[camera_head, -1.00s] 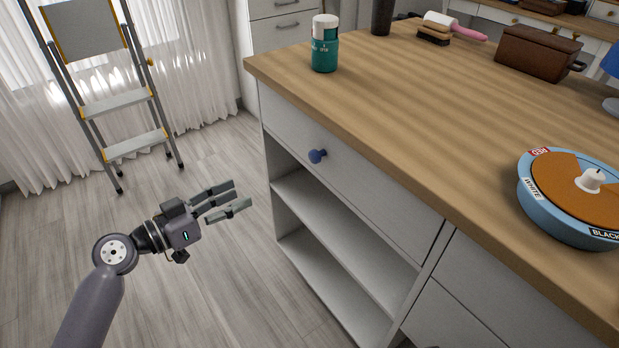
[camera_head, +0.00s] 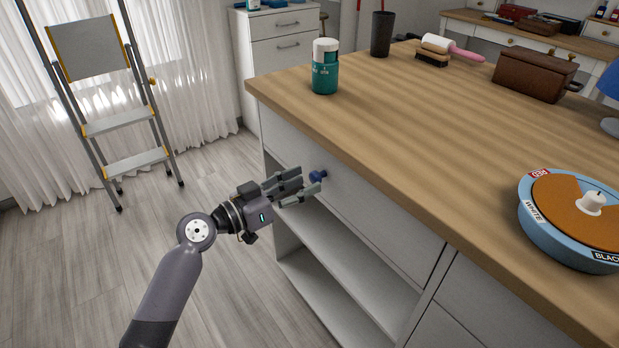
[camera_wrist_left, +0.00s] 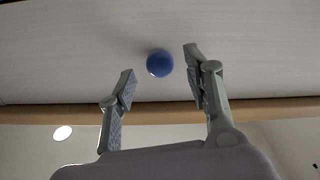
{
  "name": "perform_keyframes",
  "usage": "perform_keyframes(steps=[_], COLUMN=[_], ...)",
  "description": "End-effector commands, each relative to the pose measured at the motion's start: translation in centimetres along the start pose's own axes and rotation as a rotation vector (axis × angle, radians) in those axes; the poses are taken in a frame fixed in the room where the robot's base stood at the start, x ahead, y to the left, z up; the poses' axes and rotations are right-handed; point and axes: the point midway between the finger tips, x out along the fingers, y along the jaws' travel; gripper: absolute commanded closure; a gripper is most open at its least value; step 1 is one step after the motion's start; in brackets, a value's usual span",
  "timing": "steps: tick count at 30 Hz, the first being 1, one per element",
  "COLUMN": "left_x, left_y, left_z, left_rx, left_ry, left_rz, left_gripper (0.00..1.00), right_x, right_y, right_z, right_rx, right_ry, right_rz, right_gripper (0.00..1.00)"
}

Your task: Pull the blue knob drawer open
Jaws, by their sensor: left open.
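The blue knob (camera_head: 318,176) sits on the white drawer front (camera_head: 370,205) below the wooden counter edge. My left gripper (camera_head: 309,182) is open, its fingertips close to the knob from the left. In the left wrist view the knob (camera_wrist_left: 159,63) shows ahead of and between the two spread fingers (camera_wrist_left: 160,72), nearer the left-right middle. The fingers do not visibly touch it. The drawer front (camera_wrist_left: 70,50) fills the upper part of that view and looks closed. My right gripper is not in view.
The wooden counter (camera_head: 420,120) holds a teal jar (camera_head: 325,72) and a blue round container (camera_head: 560,225). Open shelves (camera_head: 345,250) lie below the drawer. A stepladder (camera_head: 120,125) stands at the left on clear floor.

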Motion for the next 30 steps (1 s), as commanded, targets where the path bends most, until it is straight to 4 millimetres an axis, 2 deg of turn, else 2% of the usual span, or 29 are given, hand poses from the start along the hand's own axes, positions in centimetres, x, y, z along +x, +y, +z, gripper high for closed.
perform_keyframes(steps=[3,6,16,30], left_x=[1.5,2.2,2.6,2.5], left_y=[-0.1,-0.1,-0.1,-0.1], left_z=[0.0,0.0,0.0,0.0], left_rx=[-0.003,-0.001,-0.001,-0.001], left_ry=[0.001,0.001,0.000,0.000], left_rz=[0.000,-0.001,-0.001,-0.001], left_gripper=[0.54,0.54,0.54,0.84], right_x=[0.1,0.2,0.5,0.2], right_y=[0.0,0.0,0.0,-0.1], right_z=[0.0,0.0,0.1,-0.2], right_rx=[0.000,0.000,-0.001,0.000], right_ry=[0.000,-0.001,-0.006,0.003], right_rz=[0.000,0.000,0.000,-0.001], right_gripper=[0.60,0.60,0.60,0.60])
